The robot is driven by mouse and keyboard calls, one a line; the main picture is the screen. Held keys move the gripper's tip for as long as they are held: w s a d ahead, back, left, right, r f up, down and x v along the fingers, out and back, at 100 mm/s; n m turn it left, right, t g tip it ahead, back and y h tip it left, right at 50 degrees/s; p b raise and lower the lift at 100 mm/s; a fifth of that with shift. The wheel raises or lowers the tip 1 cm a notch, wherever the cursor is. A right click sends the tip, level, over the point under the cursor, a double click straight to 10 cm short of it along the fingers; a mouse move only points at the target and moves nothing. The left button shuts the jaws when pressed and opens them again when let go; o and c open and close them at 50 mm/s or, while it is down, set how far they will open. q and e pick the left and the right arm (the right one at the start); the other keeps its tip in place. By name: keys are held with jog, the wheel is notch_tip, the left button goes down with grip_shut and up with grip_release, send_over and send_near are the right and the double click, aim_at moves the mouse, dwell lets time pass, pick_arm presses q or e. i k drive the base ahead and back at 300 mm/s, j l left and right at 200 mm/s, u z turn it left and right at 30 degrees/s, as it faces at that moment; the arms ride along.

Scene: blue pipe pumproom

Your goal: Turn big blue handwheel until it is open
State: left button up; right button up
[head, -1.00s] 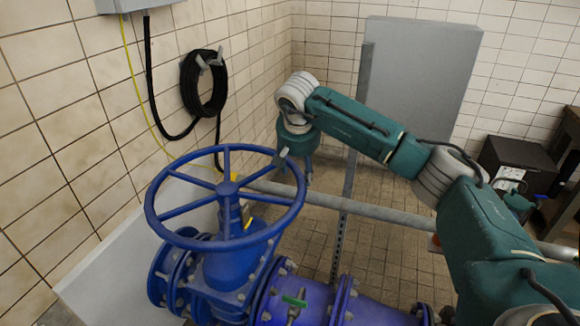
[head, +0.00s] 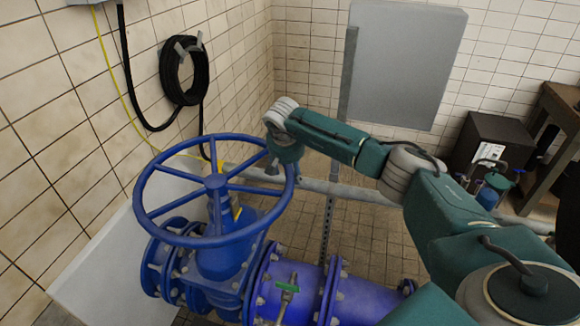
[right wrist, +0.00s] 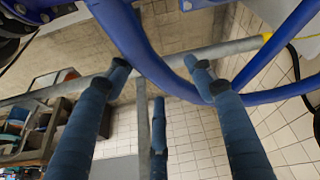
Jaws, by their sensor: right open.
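The big blue handwheel (head: 214,183) sits on top of a blue valve body (head: 220,253) at left of centre in the head view. It has a round rim and several spokes. My right gripper (head: 274,170) is at the far right part of the rim, overlapping it in the picture. In the right wrist view my right gripper (right wrist: 158,70) has its fingers spread and empty. The handwheel rim (right wrist: 150,65) crosses close to the fingertips there; I cannot tell whether they touch. My left gripper is out of view.
A blue flanged pipe (head: 300,292) with a small green-handled valve (head: 287,288) runs right from the valve body. A grey pipe (head: 350,190) and an upright strut stand behind. A coiled black hose (head: 184,72) hangs on the left wall. A grey panel (head: 405,62) is at the back.

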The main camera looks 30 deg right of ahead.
aim_at(216, 186)
jog(key=i+l+u, duration=0.2)
jog(key=u, duration=0.15)
jog(key=i+l+u, duration=0.15)
jog(key=l+u, duration=0.2)
jog(key=l, duration=0.15)
jog(key=i+l+u, duration=0.15)
jog(key=l+u, duration=0.2)
